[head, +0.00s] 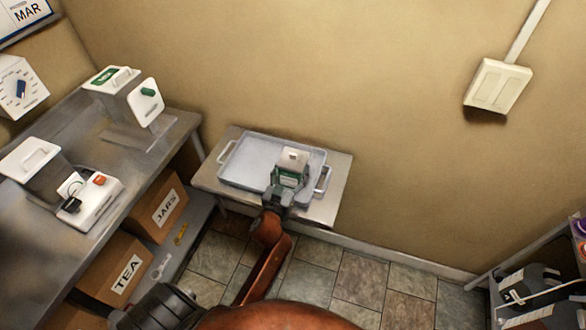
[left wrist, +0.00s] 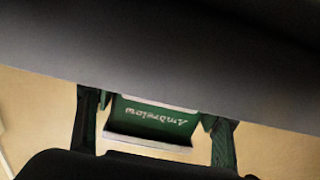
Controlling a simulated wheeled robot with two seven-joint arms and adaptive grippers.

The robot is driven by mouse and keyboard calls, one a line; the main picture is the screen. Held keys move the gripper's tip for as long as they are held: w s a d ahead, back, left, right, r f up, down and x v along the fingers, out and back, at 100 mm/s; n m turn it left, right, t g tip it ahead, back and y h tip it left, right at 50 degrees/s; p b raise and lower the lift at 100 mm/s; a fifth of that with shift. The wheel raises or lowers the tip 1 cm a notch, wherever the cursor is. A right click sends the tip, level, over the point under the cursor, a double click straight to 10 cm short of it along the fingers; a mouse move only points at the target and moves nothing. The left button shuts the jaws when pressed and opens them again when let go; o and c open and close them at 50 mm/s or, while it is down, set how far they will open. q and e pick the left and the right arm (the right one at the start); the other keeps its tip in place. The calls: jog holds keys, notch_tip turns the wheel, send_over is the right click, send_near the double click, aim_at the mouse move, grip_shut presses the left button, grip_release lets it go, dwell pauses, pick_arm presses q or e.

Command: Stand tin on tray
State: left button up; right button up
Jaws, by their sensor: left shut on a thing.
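The tin (head: 294,156) has a pale top and a green label, and it appears over the right part of the grey tray (head: 250,160). My left gripper (head: 289,180) is shut on the tin from the near side. In the left wrist view the green tin (left wrist: 153,119) sits between the two fingers, its lettering upside down. I cannot tell whether the tin's base touches the tray. My right gripper is not in view.
The tray lies on a small side table (head: 335,180) against the wall. A long grey bench (head: 100,140) at the left carries white-lidded containers and a white switch box (head: 92,203). Boxes marked JARS (head: 163,208) and TEA (head: 121,274) sit below. Tiled floor (head: 360,285) is clear in front.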

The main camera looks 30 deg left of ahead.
aim_at(289, 177)
pick_arm(q)
jog(key=shift+f, duration=0.1)
jog(key=o, duration=1.4)
jog(key=shift+c, duration=0.2)
jog(key=v, duration=0.7)
jog(key=shift+s+d+p, duration=0.1)
jog(key=shift+s+p, duration=0.15)
jog(key=shift+p, duration=0.05)
